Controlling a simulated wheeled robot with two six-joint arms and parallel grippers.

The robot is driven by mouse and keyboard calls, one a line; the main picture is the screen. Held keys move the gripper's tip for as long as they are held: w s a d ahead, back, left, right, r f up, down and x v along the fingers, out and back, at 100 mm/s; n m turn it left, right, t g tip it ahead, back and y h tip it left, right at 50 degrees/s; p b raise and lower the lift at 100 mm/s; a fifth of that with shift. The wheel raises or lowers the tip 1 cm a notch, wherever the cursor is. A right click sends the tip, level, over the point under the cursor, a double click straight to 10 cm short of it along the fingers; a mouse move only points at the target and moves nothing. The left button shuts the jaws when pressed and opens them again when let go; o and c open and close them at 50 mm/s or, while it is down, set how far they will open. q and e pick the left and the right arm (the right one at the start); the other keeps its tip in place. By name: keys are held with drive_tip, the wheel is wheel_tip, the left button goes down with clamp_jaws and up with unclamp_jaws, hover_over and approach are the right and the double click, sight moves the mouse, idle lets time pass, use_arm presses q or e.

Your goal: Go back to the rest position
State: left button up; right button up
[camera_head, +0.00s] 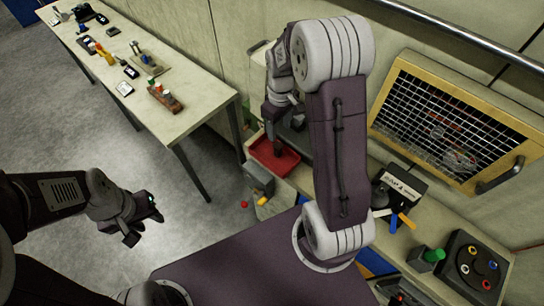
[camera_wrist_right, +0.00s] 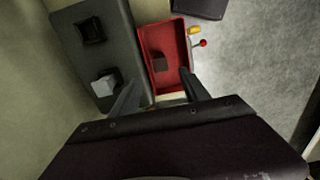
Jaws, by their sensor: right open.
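My right gripper (camera_head: 277,143) reaches down over a red tray (camera_head: 265,160) on the bench by the wall. In the right wrist view its two fingers (camera_wrist_right: 158,94) are apart with nothing between them. My left gripper (camera_head: 136,222) hangs over the floor at the lower left, away from any object. Its fingers are small and dark, so its opening is unclear.
A grey panel (camera_wrist_right: 127,20) with a black socket and a light grey cube (camera_wrist_right: 103,85) lies beside the tray. A long table (camera_head: 200,108) holding several items stands at the upper left. A wire-mesh frame (camera_head: 445,130) and button box (camera_head: 474,267) are at right. Floor at left is clear.

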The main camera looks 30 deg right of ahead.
drive_tip(key=shift+a+f, duration=0.1)
drive_tip(key=shift+w+a+f+b, duration=0.15)
drive_tip(key=shift+w+a+b, duration=0.2)
drive_tip(key=shift+b, duration=0.5)
drive_tip(key=s+a+f+m+b, duration=0.2)
drive_tip(key=s+a, duration=0.1)
drive_tip(key=s, duration=0.3)
drive_tip(key=s+a+f+m+t+b, duration=0.1)
drive_tip(key=s+a+f+m+b, duration=0.1)
drive_tip(key=s, duration=0.5)
drive_tip(key=shift+a+f+m+b, duration=0.45)
drive_tip(key=shift+a+f, duration=0.25)
drive_tip(key=shift+a, duration=0.1)
drive_tip(key=shift+s, duration=0.25)
drive_tip(key=shift+w, duration=0.1)
